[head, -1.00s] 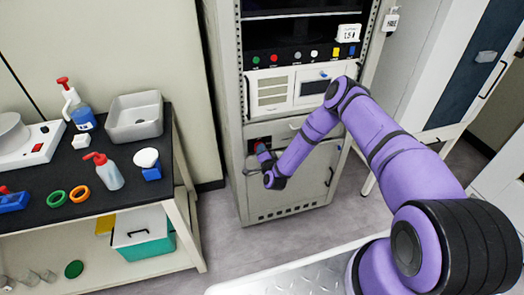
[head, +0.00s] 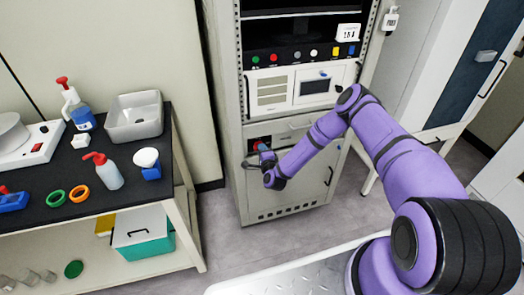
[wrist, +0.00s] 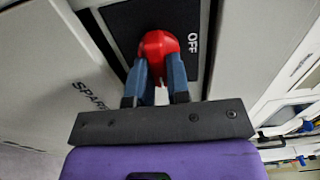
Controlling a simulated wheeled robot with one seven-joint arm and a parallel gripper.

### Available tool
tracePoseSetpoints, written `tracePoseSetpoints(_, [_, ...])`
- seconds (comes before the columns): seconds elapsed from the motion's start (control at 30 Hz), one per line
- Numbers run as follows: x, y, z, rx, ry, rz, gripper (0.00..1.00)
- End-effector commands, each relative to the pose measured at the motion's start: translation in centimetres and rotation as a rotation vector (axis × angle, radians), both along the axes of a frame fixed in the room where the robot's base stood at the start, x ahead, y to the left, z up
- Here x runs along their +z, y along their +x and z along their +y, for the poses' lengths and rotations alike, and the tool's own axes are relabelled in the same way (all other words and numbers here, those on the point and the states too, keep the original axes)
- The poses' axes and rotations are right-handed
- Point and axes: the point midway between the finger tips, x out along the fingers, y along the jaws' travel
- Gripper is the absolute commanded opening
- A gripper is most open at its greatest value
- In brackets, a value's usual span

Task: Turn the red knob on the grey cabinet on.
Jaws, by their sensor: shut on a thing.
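The red knob (wrist: 158,44) sits on a black plate (wrist: 123,27) on the front of the grey cabinet (head: 300,192). The word OFF shows on the plate beside the knob in the wrist view. My gripper (wrist: 159,72) is shut on the red knob, with one blue-grey finger on each side of it. In the head view my gripper (head: 260,153) is at the black plate on the cabinet's left part, and the arm mostly hides the knob there.
A row of coloured buttons (head: 297,54) and a small screen (head: 315,87) are higher on the cabinet. A black-topped bench (head: 130,197) with bottles, a grey tub (head: 135,117) and rings stands at the left. Floor between bench and cabinet is clear.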

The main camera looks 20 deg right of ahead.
Motion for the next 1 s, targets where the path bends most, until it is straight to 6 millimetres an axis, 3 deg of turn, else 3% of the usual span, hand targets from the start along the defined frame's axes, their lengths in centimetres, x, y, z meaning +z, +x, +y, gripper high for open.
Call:
tracePoseSetpoints(0.23, [-0.2, -0.1, 0.1, 0.002, 0.002, 0.004, 0.00])
tracePoseSetpoints(0.27, [-0.2, -0.1, 0.1, 0.002, 0.002, 0.004, 0.22])
tracePoseSetpoints(0.37, [-0.1, -0.1, 0.1, 0.001, 0.001, 0.003, 0.43])
tracePoseSetpoints(0.73, [-0.1, -0.6, 0.0, 0.001, 0.000, 0.002, 0.43])
tracePoseSetpoints(1.0, [-0.1, -5.0, 0.0, 0.002, 0.001, 0.005, 0.43])
